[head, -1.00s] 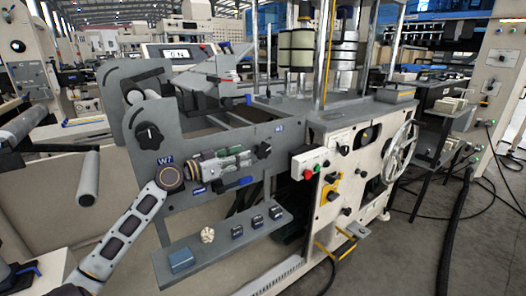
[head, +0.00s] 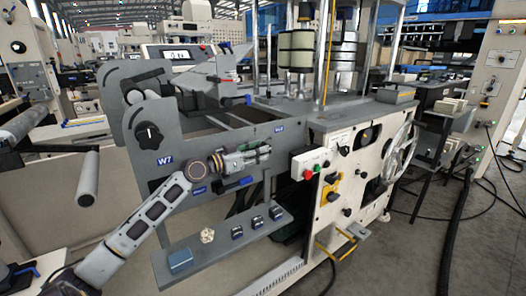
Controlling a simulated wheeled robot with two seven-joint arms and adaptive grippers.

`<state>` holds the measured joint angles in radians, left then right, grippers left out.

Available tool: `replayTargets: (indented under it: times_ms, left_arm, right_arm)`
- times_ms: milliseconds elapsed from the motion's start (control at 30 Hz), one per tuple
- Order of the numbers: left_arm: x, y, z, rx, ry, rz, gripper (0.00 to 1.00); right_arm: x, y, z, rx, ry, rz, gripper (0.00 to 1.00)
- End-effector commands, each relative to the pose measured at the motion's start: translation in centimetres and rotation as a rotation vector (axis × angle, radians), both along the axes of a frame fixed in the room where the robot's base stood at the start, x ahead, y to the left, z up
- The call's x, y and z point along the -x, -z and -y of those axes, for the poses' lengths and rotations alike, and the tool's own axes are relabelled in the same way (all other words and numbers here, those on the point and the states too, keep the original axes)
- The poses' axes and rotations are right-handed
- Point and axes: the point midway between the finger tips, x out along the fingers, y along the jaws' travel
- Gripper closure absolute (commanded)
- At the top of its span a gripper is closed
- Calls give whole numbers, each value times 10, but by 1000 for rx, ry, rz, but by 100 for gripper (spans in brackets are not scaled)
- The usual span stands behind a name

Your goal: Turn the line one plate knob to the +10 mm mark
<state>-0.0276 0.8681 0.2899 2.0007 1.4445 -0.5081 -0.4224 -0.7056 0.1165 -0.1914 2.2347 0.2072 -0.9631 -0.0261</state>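A grey side plate marked W7 (head: 185,135) stands in the middle left of the head view. A large black knob (head: 149,136) with pale marks around it sits on its upper left; the marks are too small to read. My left gripper (head: 264,150) reaches across the plate from the left, its fingertips at the place of a smaller black star-shaped knob, now hidden behind them. I cannot tell whether the fingers touch that knob or how far they are open. Which knob the task names is not readable. My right gripper is not in view.
Below the arm a grey shelf (head: 215,248) holds a blue-grey box (head: 180,261), a pale knob-like piece (head: 207,235) and several small dark blocks. A red and green button box (head: 311,164) and a handwheel (head: 400,150) are to the right.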

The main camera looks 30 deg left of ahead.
Motion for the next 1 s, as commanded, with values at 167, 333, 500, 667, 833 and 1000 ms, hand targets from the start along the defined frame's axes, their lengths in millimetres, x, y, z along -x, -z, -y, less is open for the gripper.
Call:
replayTargets:
  times_ms: [167,333,500,667,833,1000]
  left_arm:
    - [-10,-1,3,1,0,2,62]
    - [-17,-1,6,1,-1,2,62]
    - [-20,0,8,0,0,0,62]
    - [-21,0,9,-1,-1,1,62]
    - [-21,0,8,0,0,0,62]
    - [-21,0,9,0,0,0,80]
  right_arm:
    - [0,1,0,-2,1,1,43]
    - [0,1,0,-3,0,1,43]
    - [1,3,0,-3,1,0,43]
    - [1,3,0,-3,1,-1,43]
    - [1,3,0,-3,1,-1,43]
    - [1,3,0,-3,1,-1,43]
